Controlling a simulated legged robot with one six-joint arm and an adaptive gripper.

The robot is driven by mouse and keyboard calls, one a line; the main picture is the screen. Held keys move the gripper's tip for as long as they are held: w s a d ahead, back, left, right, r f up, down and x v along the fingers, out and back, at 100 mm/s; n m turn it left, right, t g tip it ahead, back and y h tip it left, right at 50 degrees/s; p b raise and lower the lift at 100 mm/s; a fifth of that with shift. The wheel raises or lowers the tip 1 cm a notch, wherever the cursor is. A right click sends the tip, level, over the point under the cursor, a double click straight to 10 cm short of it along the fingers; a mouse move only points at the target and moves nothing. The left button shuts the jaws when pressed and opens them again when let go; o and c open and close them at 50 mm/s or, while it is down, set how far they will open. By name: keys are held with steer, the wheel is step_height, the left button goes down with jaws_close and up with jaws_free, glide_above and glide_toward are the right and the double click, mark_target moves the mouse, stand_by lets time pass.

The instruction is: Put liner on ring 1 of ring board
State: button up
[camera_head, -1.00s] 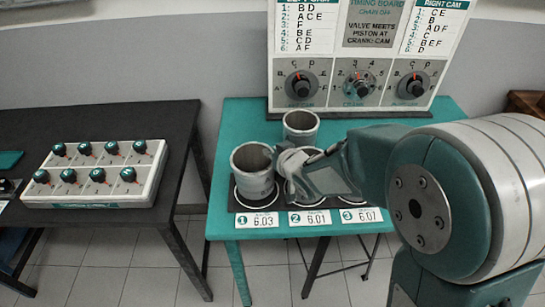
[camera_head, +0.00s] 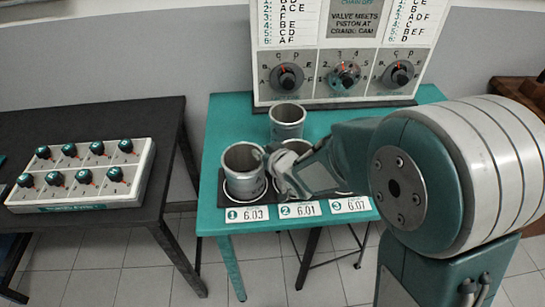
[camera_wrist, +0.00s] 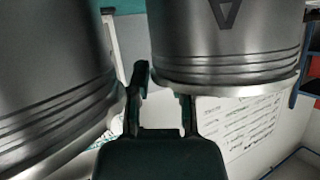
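The liner (camera_head: 243,172) is a grey metal cylinder, upright over ring 1 at the left of the dark ring board (camera_head: 222,196) in the head view. Its lower end is at the ring; I cannot tell if it rests fully. My gripper (camera_head: 272,166) reaches in from the right at the liner's right rim. In the wrist view, a liner with a triangle mark (camera_wrist: 225,40) is at the upper right. My gripper (camera_wrist: 163,88) has one finger beside its rim and the other partly hidden behind it. The fingers appear closed on its wall; the contact is hidden.
Another liner (camera_head: 287,122) stands behind. A third liner's rim (camera_head: 297,146) shows behind my gripper. A large liner (camera_wrist: 50,80) fills the wrist view's left. The timing board (camera_head: 340,75) stands at the back of the teal table (camera_head: 222,130). A knob box (camera_head: 85,178) sits on the black table.

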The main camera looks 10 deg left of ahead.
steer(key=v, duration=1.1)
steer(key=shift+d+r, duration=0.1)
steer(key=s+d+r+m+h, duration=0.2)
steer(key=d+r+h, duration=0.15)
steer(key=d, duration=0.45)
steer(key=s+d+r+m+h, duration=0.1)
steer(key=d+r+m+h, duration=0.2)
steer(key=d, duration=0.4)
steer(key=s+d+m+g+h, duration=0.1)
steer(key=s+d+g, duration=0.1)
steer(key=s, duration=0.4)
steer(key=s+d+r+m+g, duration=0.1)
steer(key=s+d+g, duration=0.1)
steer(key=s, duration=0.5)
steer(key=shift+s+g+h, duration=0.25)
steer(key=shift+g+h, duration=0.05)
steer(key=shift+h, duration=0.05)
